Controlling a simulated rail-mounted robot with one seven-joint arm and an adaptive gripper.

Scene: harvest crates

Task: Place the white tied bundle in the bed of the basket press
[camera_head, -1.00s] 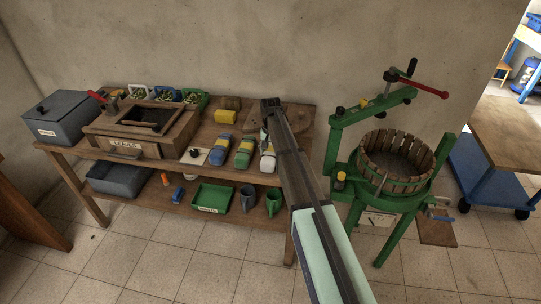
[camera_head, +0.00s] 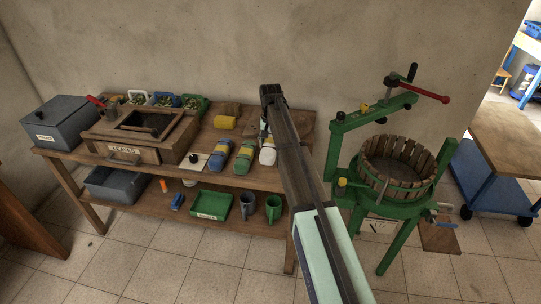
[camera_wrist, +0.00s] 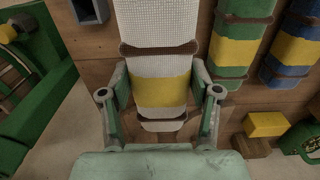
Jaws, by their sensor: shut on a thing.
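The white tied bundle (camera_wrist: 160,40), with a yellow middle band and brown ties, lies lengthwise between the fingers of my gripper (camera_wrist: 162,98) in the wrist view. My gripper is shut on it around the yellow band. In the head view the bundle (camera_head: 267,157) shows at the right end of the bench top, partly hidden by my arm. My gripper is mostly hidden there. I cannot tell whether the bundle is clear of the bench. The basket press, with its green frame (camera_head: 335,150) and round slatted wooden basket (camera_head: 428,190), stands to the right; its bed looks empty.
A green bundle (camera_head: 244,156) and a blue bundle (camera_head: 220,154), both yellow-banded, lie to the left on the bench (camera_head: 262,183). A yellow block (camera_head: 225,122) sits behind them. The press's overhead beam (camera_head: 372,114) and red-handled crank (camera_head: 432,92) stand above its basket.

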